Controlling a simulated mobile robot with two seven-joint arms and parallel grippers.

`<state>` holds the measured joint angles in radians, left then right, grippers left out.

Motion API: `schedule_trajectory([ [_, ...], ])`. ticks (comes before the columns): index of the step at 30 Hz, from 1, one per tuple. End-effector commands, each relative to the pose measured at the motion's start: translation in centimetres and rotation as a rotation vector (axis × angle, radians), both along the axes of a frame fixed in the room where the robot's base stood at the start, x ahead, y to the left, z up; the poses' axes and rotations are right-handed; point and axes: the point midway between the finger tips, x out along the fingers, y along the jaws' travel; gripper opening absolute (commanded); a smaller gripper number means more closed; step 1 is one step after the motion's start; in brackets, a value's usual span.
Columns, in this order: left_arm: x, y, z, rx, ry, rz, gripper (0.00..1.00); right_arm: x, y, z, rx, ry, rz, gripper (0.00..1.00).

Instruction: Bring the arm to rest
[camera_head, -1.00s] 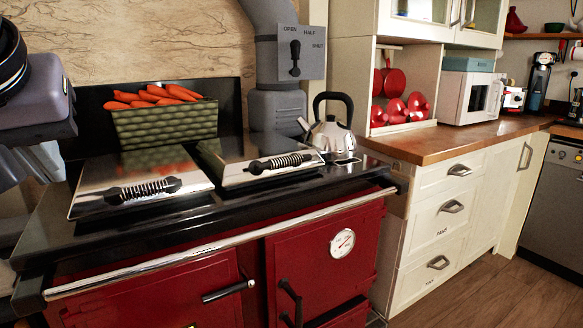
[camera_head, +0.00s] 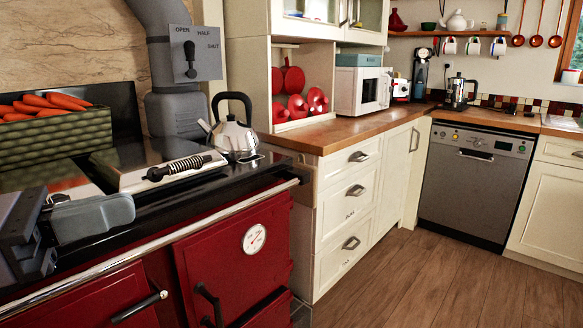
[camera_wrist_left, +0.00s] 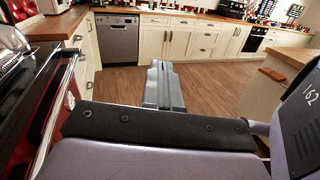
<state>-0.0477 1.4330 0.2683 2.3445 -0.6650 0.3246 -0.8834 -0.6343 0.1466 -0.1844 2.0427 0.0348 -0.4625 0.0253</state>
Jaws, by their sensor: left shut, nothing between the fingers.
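My left gripper (camera_head: 98,215) comes in at the lower left of the head view, in front of the red range cooker (camera_head: 235,225). Its grey fingers also show in the left wrist view (camera_wrist_left: 163,82). There they are closed together with nothing between them, and wood floor shows beyond. In the head view the fingers cover part of the cooker's black top edge; I cannot tell how far apart they are. My right gripper is in neither view.
A steel kettle (camera_head: 234,136) stands on the cooker beside a lid with a coiled handle (camera_head: 178,167). A green box of carrots (camera_head: 55,136) is behind. Cream drawers (camera_head: 345,205) and a dishwasher (camera_head: 472,185) stand to the right. The wood floor (camera_head: 430,275) is open.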

Motion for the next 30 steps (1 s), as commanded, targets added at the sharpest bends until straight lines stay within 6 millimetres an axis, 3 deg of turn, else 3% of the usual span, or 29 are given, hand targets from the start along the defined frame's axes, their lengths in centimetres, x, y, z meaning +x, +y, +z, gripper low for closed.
schedule_trajectory([
  [4, 2.7, 3.1, -1.1, -0.471, 0.220, 0.158, 0.00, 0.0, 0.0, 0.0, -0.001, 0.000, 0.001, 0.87],
  [8, 4.6, 6.6, -4.1, -0.858, 0.422, 0.312, 0.00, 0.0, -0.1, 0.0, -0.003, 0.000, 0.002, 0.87],
  [14, 5.5, 11.5, -13.0, -1.427, 0.746, 0.592, 0.00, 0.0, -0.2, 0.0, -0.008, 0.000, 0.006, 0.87],
  [20, 2.2, 12.9, -24.8, -1.944, 1.065, 0.939, 0.00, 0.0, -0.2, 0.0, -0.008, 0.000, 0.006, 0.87],
  [24, -2.3, 11.1, -32.1, -2.235, 1.261, 1.215, 0.00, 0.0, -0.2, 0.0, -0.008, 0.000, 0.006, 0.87],
  [28, -6.3, 8.7, -36.3, -2.410, 1.388, 1.442, 0.00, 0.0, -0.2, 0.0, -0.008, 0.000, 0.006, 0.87],
  [29, -7.2, 8.1, -37.1, 2.367, -1.370, -1.448, 0.00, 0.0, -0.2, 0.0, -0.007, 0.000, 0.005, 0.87],
  [30, -8.3, 7.3, -37.9, 2.296, -1.336, -1.442, 0.00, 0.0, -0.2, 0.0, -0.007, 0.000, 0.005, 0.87],
])
